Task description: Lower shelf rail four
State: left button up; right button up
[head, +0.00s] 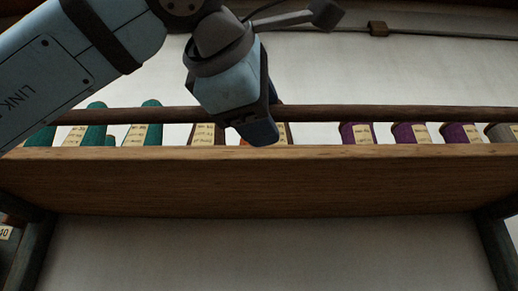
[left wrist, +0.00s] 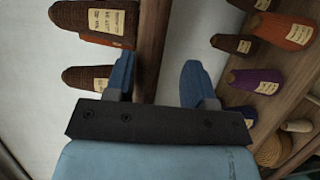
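The rail (head: 335,112) is a thin dark wooden bar running across the front of a high shelf, in front of the yarn cones. In the left wrist view the rail (left wrist: 152,45) passes between the fingers of my left gripper (left wrist: 158,84), nearer the left finger. The gripper is open, with a gap on the right side of the bar. In the head view my left gripper (head: 262,128) reaches down at the rail near its middle and hides a short stretch of it. Whether a finger touches the bar is unclear. My right gripper is out of view.
The shelf board (head: 260,180) has a broad wooden front edge. Labelled green cones (head: 151,124), brown cones and purple cones (head: 357,133) stand behind the rail. Dark posts stand below at both sides. The left wrist view shows more cones on another shelf (left wrist: 285,75).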

pick_arm(q)
jog(key=shift+r, duration=0.15)
jog(key=v, duration=1.3)
jog(key=shift+s, duration=0.4)
